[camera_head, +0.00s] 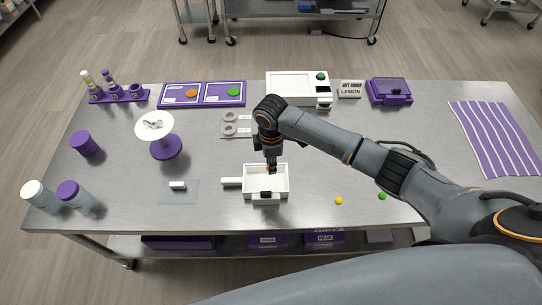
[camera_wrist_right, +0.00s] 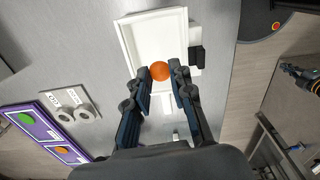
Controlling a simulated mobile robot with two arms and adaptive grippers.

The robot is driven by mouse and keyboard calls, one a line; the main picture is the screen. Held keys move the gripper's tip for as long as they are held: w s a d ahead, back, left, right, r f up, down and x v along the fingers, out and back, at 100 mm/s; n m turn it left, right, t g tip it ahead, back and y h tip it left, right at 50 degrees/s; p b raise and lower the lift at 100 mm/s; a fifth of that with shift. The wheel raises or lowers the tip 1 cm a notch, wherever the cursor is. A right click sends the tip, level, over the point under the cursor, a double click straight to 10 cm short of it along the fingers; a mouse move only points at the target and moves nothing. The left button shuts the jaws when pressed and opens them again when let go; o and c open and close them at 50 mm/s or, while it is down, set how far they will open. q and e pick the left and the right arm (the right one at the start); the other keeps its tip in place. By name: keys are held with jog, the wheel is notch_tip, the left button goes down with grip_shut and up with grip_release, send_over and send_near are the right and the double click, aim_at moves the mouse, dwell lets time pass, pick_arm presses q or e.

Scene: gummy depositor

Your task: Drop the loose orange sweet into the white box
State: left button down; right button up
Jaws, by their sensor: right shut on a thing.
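My right gripper (camera_head: 271,169) reaches down over the white box (camera_head: 248,197), which stands on the table near its front edge. In the wrist view the right gripper (camera_wrist_right: 160,76) is shut on the orange sweet (camera_wrist_right: 160,71), held between the fingertips. The sweet shows against the open white box (camera_wrist_right: 127,46), close to the box's handle end; its height above the floor is unclear. In the head view the fingers mostly hide the sweet. What looks like my left gripper (camera_wrist_right: 290,70) shows at the right of the wrist view, too small to read.
A yellow sweet (camera_head: 339,200) and a green sweet (camera_head: 382,196) lie right of the box. A clear sheet with a white piece (camera_head: 177,185) lies left. A purple stand (camera_head: 166,148), a white machine (camera_head: 290,85) and purple boards (camera_head: 181,95) stand farther back. The table's middle right is under my arm.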

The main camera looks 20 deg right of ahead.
jog(key=shift+f+b, duration=3.15)
jog(key=o, duration=0.9)
jog(key=shift+r, duration=0.1)
notch_tip(320, 180, up, 12)
